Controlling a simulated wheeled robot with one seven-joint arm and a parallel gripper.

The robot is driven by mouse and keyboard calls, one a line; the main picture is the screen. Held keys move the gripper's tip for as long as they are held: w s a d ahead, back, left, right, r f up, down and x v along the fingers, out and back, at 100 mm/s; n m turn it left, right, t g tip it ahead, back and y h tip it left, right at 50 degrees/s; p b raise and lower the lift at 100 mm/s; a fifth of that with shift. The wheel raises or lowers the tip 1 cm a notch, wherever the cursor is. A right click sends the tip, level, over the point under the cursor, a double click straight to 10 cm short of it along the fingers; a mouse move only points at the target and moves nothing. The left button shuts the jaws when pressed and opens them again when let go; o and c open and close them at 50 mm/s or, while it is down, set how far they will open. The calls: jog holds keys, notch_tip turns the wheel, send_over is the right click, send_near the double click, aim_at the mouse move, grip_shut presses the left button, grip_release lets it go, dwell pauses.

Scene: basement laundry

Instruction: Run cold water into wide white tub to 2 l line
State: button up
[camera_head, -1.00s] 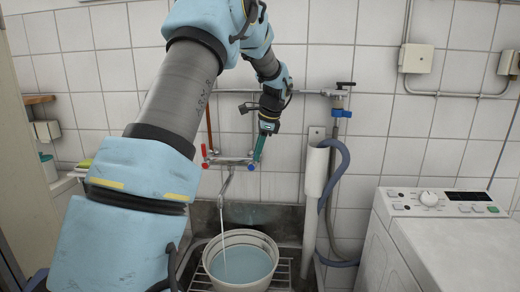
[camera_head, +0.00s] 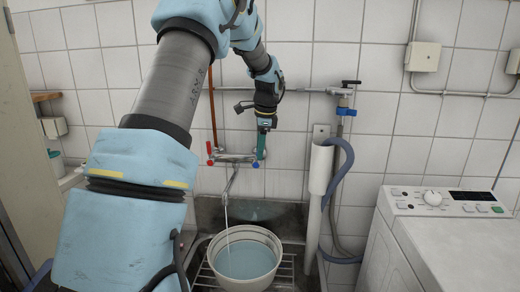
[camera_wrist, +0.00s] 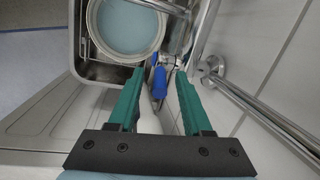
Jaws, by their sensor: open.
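The wide white tub (camera_head: 246,283) stands on a rack in the sink, and bluish water (camera_head: 246,260) fills much of it. No level line can be made out. A thin stream (camera_head: 228,220) runs from the spout (camera_head: 231,180) into the tub. The tap has a red handle (camera_head: 210,162) at left and a blue handle (camera_head: 255,165) at right. My gripper (camera_head: 261,156) points down at the blue handle. In the wrist view, the green fingers of my gripper (camera_wrist: 160,82) are open on either side of the blue handle (camera_wrist: 159,82), with gaps. The tub (camera_wrist: 92,25) also shows there.
The sink (camera_head: 200,212) surrounds the tub. A white standpipe (camera_head: 320,170) with a grey-blue hose (camera_head: 347,158) stands right of the tap. A washing machine (camera_head: 455,235) is at right. A valve (camera_head: 343,111) sits on the wall pipe.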

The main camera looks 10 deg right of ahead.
jog(key=a+b+v, duration=0.1)
jog(key=b+v, duration=0.1)
jog(key=v, duration=0.8)
jog(key=shift+d+r, duration=0.4)
jog(key=shift+d, duration=0.1)
dwell(3.2)
